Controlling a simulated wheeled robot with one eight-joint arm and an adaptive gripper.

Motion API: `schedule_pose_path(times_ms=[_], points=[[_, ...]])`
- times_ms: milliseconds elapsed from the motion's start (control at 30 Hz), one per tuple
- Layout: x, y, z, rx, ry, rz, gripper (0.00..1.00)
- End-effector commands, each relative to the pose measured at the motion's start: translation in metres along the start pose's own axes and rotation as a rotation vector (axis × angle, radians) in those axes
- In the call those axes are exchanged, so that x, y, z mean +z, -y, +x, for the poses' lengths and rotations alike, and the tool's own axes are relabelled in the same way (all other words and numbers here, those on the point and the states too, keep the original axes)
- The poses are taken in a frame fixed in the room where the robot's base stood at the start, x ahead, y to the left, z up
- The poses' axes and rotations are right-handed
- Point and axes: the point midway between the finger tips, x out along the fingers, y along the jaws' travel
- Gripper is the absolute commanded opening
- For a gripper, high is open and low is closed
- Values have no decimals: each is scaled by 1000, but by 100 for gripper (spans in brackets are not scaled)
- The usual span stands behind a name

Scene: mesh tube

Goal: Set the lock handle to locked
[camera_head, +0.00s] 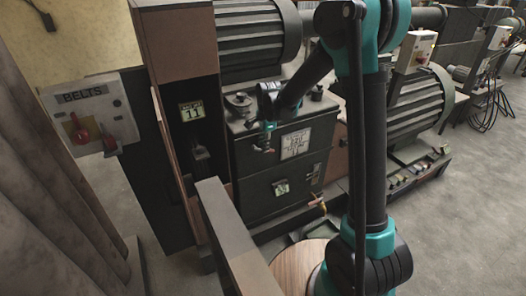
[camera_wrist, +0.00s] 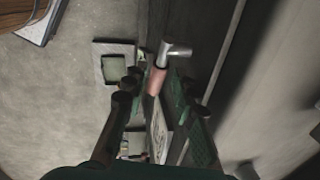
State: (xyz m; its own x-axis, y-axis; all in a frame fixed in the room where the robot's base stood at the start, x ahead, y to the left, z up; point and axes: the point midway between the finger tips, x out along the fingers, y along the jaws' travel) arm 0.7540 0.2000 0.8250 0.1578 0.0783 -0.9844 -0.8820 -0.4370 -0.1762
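The lock handle (camera_wrist: 157,79) shows in the wrist view as a short pinkish-copper grip joined to a silver metal piece. It sticks out from the dark cabinet front. My gripper (camera_wrist: 160,88) is open, its two green-and-black fingers on either side of the handle with a gap visible at each side. In the head view my gripper (camera_head: 264,142) is at the upper front of the dark green cabinet (camera_head: 262,178), left of its white label plate. The handle is too small and covered there to make out its setting.
A grey BELTS box (camera_head: 92,112) with red controls hangs at the left. A long grey beam (camera_head: 232,238) juts out in front of the cabinet. A brass-coloured tap (camera_head: 317,202) sits low at the cabinet's right. Ribbed motors stand behind and right; open floor lies at far right.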

Motion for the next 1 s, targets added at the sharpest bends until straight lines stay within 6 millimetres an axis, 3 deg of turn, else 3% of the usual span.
schedule_pose_path(times_ms=[100,300,667,900,1000], points=[[0,0,19,0,0,0,27],[0,0,37,0,0,0,27],[0,0,41,0,0,0,27],[0,0,41,0,0,0,0],[0,0,41,0,0,0,0]])
